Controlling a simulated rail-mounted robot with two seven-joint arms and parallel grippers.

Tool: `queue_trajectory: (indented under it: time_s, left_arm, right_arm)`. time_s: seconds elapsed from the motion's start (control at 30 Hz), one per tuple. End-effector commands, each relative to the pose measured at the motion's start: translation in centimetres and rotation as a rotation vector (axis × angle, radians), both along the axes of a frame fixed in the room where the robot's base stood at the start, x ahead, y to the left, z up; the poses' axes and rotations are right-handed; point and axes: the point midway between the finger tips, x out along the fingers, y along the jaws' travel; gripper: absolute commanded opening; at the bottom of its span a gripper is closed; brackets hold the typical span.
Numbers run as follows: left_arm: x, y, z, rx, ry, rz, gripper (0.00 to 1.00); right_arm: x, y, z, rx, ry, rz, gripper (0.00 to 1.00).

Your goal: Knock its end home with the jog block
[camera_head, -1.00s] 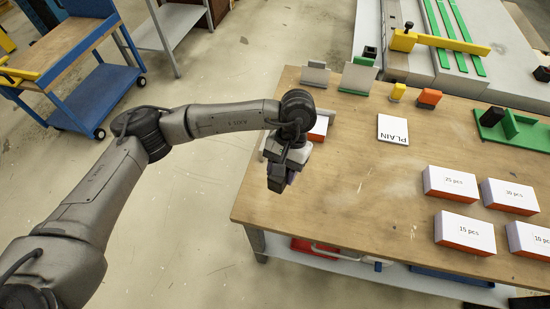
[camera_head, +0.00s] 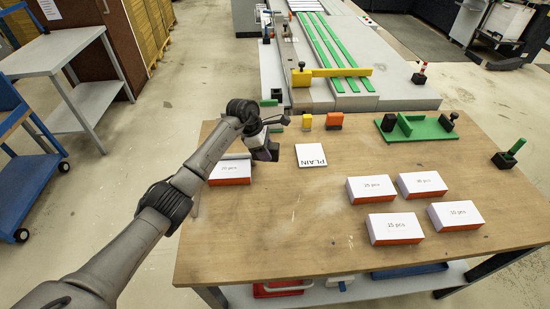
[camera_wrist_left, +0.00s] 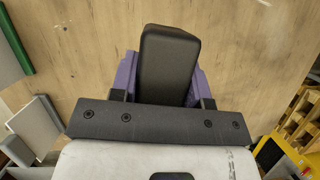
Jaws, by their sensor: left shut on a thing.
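My left gripper (camera_head: 266,152) is shut on a dark block, held above the table near its back left part. In the left wrist view the dark grey, round-edged block (camera_wrist_left: 168,62) sits between the gripper's purple fingers. I take it for the jog block. A white-topped, orange-sided stack marked 20 pcs (camera_head: 230,172) lies left of and below the gripper in the head view, partly hidden by my arm. Whether the block touches the stack cannot be told. My right gripper is not in view.
A white PLAIN card (camera_head: 311,155) lies right of the gripper. Several labelled stacks, one marked 15 pcs (camera_head: 395,228), lie further right. The table's front middle (camera_head: 290,225) is clear.

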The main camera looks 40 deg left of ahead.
Motion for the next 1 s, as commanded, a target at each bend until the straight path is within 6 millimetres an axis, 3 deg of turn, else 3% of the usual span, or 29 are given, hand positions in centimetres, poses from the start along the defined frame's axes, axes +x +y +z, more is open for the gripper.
queue_trajectory:
  time_s: [0.37,1.0]
  left_arm:
    - [0.2,-0.1,-0.3,-0.001,-0.003,0.181,0.13]
    - [0.2,-0.2,-6.6,-0.001,-0.002,0.183,0.13]
  right_arm:
    - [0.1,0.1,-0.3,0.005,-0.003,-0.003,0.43]
    - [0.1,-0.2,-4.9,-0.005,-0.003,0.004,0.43]
